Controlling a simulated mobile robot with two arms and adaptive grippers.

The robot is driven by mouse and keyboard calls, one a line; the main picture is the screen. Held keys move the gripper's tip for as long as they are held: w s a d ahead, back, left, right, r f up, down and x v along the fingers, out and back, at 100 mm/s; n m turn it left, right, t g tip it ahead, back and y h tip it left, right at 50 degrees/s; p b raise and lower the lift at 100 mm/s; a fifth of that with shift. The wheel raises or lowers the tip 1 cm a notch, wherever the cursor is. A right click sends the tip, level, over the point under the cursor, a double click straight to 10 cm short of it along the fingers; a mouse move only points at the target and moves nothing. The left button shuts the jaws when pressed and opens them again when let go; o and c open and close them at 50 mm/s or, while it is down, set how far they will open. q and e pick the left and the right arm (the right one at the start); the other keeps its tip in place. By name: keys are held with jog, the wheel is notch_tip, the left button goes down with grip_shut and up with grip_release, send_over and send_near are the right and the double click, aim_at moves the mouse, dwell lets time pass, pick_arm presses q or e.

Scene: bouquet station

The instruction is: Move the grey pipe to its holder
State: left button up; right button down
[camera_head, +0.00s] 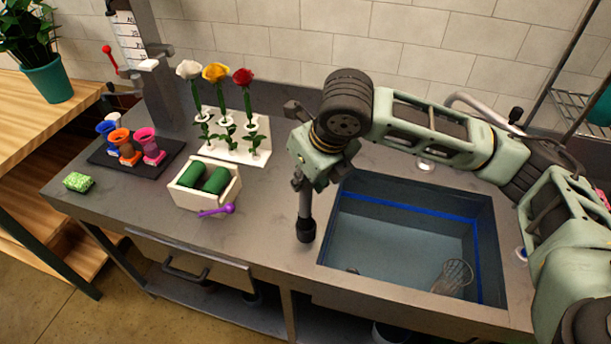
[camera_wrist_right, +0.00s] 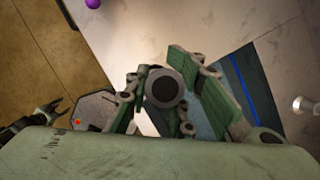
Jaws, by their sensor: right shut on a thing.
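The grey pipe (camera_head: 305,204) hangs upright below my right gripper (camera_head: 302,178), with a wide black lower end. My right gripper is shut on its upper part. In the right wrist view the pipe (camera_wrist_right: 167,88) shows end-on as a dark round end between the green fingers of that gripper (camera_wrist_right: 165,100). The pipe is in front of the counter strip just left of the sink. I cannot tell whether its lower end touches the counter. I cannot make out a holder for it. A dark claw, possibly my left gripper (camera_wrist_right: 45,115), shows at the left of the right wrist view, its opening unclear.
The sink (camera_head: 400,244) with a wire basket (camera_head: 453,277) lies right of the pipe. Left stand a white box (camera_head: 190,201) with green rolls, a purple scoop (camera_head: 217,211), a white flower rack (camera_head: 260,148), colored cups on a black tray (camera_head: 165,157) and a green sponge (camera_head: 79,182).

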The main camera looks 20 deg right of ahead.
aim_at(309, 188)
jog(key=shift+d+r+p, duration=0.15)
jog(key=shift+d+p, duration=0.05)
jog(key=shift+p, duration=0.25)
jog(key=shift+f, duration=0.25)
jog(key=shift+d+f, duration=0.1)
jog(key=shift+f, duration=0.75)
dwell(0.4)
jog(key=shift+d+f+b, duration=0.1)
jog(key=shift+f+b, duration=0.2)
jog(key=shift+f, duration=0.4)
jog(key=c, duration=1.4)
grip_release()
